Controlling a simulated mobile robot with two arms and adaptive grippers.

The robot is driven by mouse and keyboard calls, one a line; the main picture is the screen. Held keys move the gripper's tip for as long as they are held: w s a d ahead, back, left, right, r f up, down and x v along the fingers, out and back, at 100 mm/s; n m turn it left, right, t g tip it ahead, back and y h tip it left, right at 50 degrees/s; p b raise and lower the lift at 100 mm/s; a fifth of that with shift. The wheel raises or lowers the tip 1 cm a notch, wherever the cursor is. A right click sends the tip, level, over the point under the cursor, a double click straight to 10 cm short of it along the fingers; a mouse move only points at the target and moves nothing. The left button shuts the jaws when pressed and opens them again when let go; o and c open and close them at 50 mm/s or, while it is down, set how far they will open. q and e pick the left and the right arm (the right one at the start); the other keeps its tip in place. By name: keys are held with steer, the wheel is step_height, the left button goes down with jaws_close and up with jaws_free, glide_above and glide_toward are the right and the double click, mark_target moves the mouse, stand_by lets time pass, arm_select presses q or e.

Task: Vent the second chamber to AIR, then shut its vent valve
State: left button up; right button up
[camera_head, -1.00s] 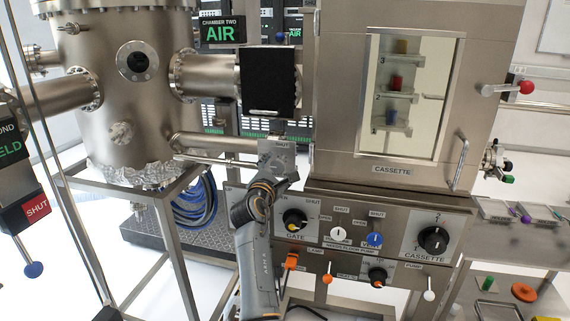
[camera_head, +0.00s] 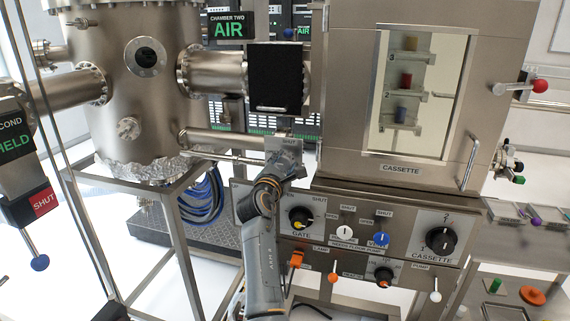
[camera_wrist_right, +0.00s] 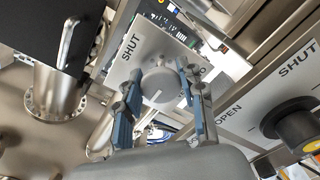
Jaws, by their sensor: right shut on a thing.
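The second chamber (camera_head: 145,95) is the large steel vessel at the left of the head view. Its sign (camera_head: 229,26) reads CHAMBER TWO AIR in green. My right gripper (camera_head: 283,168) is at a small grey plate (camera_head: 288,144) marked SHUT, beside a thin pipe coming from the chamber. In the right wrist view, a round grey knob (camera_wrist_right: 160,84) on that plate sits between the blue pads of my right gripper (camera_wrist_right: 160,97), which is shut on it. SHUT is at the knob's left; the label at its right is partly hidden. My left gripper is not in view.
The cassette cabinet (camera_head: 345,90) stands at the right. Below it, a front panel (camera_head: 345,215) carries a yellow-marked GATE knob, a white knob, a blue VENT knob (camera_head: 381,240) and a CASSETTE knob. A frame post rises left of my right arm.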

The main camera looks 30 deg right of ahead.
steer(key=shift+m, duration=0.4)
steer(key=shift+d+f+m+b, duration=0.1)
steer(key=shift+m+b, duration=0.6)
steer(key=shift+m, duration=0.5)
steer(key=m+b, duration=0.3)
steer(key=m, duration=0.2)
steer(key=shift+f, duration=0.1)
steer(key=m+b, duration=0.3)
steer(key=m, duration=0.2)
steer(key=shift+f+m+b, duration=0.1)
steer(key=shift+m+b, duration=1.45)
steer(key=shift+m, duration=0.65)
